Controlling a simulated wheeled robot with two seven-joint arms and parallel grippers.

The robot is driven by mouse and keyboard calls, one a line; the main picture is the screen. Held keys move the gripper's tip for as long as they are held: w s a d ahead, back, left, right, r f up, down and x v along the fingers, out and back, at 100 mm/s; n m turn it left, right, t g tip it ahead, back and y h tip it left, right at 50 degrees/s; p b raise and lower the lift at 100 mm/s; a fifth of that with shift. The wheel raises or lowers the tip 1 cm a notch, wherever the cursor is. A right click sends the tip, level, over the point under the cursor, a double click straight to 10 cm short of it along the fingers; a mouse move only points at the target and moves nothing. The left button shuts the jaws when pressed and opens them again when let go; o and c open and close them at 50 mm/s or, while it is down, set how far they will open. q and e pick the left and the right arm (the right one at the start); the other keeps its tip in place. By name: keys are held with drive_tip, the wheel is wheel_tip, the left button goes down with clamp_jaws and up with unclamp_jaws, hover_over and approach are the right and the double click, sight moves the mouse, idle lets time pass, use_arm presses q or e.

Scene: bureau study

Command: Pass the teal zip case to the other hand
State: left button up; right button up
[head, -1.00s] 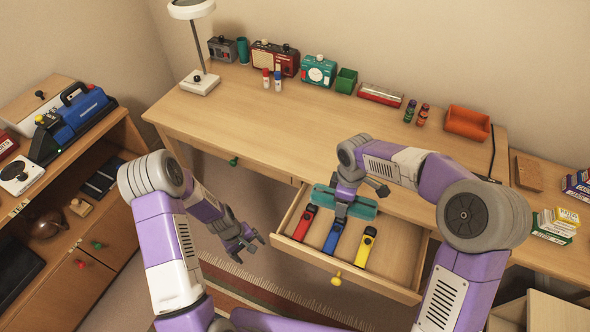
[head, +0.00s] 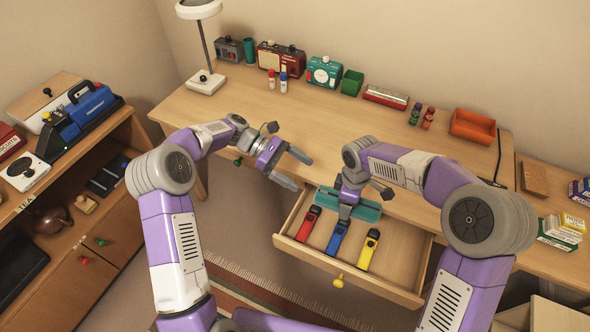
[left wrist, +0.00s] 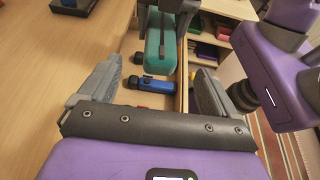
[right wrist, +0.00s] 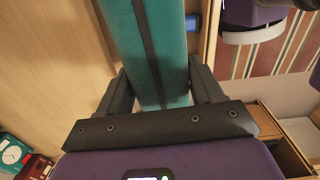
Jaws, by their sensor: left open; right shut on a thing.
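The teal zip case (head: 366,211) is a long teal bar with a dark stripe, held level above the open drawer (head: 408,262). My right gripper (head: 347,204) is shut on it near its middle in the head view; the case fills the space between the fingers in the right wrist view (right wrist: 155,50). My left gripper (head: 300,170) is open and empty, to the left of the case and apart from it, with its fingers pointing toward it. In the left wrist view the case (left wrist: 160,48) shows ahead, between the open fingers.
In the drawer lie a red (head: 308,224), a blue (head: 338,238) and a yellow flashlight (head: 368,250). The desk top (head: 300,120) has free room in its middle. A lamp (head: 205,82), radios and small boxes line its back. A shelf unit (head: 120,215) stands at left.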

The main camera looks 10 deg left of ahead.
sight(331, 193)
use_arm(q)
drive_tip(key=x, duration=1.1)
drive_tip(key=shift+s+d+f, duration=0.15)
drive_tip(key=shift+d+f, duration=0.1)
drive_tip(key=shift+d, duration=0.05)
drive_tip(key=c, duration=0.9)
drive_tip(key=shift+c, duration=1)
use_arm(e)
drive_tip(key=o, duration=1.2)
drive_tip(key=shift+r, duration=0.15)
